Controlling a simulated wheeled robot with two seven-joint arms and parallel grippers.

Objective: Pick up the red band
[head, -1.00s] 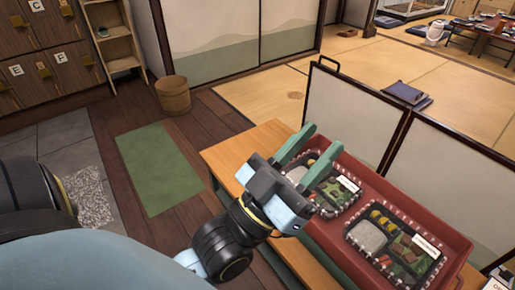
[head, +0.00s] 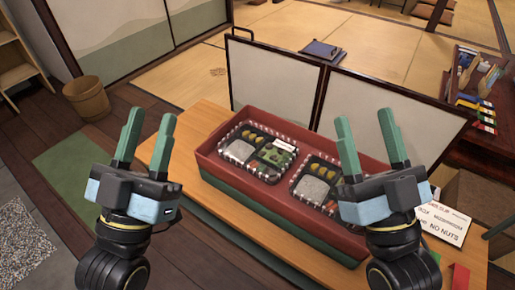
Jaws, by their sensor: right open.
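A small red piece (head: 459,277), possibly the red band, lies at the right end of the wooden table, partly cut by the lower edge of the head view. It is too small to identify surely. A green piece (head: 435,258) lies beside it, partly hidden by my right gripper. My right gripper (head: 365,117) points up, open and empty, in front of the red tray and left of the red piece. My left gripper (head: 151,116) points up with its fingers apart and empty, left of the tray.
The red tray (head: 207,160) holds bento boxes (head: 257,152). A low folding screen (head: 400,130) runs behind the tray. Several coloured strips (head: 475,115) lie on a dark desk at right. The wooden table (head: 195,118) is bare at its left end.

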